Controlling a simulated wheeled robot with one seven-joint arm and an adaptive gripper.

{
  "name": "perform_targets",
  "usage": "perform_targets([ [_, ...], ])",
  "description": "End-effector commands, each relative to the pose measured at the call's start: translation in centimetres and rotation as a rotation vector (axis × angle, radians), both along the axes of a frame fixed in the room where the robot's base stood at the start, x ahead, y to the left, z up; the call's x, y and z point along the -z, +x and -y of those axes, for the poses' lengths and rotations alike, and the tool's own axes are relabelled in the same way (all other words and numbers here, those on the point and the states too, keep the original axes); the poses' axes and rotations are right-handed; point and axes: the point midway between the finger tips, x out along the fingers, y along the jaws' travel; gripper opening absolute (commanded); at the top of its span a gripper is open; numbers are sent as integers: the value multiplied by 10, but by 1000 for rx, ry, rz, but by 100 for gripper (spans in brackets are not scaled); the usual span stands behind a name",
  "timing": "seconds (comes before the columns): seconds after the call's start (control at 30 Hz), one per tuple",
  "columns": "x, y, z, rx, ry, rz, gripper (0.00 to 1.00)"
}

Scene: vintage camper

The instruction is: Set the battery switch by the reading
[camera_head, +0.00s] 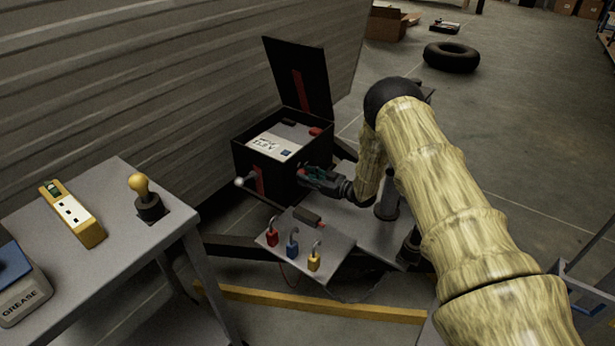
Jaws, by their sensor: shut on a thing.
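An open black battery box (262,166) stands on the trailer frame, its lid (300,78) raised. Inside is a battery with a pale top and a display (266,141) that seems to read about 11.9 V; the digits are small. My gripper (305,174) reaches in from the right at the box's front face. It is shut on a small red part there, which looks like the battery switch. The fingers hide most of it, so its setting cannot be read.
A plate before the box carries red (272,237), blue (292,248) and yellow (314,260) padlocks. A silver-knobbed lever (240,182) juts from the box's left. A grey table (112,245) at left holds a yellow level-like tool (73,216) and a knobbed black piece (147,200).

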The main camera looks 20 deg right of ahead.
Motion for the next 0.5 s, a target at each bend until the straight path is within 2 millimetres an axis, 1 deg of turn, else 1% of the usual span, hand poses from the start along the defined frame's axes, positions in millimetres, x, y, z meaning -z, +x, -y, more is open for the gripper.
perform_targets([
  [0.2,2,0,2,2,128,-102,13],
  [0.5,2,0,3,3,236,-187,13],
])
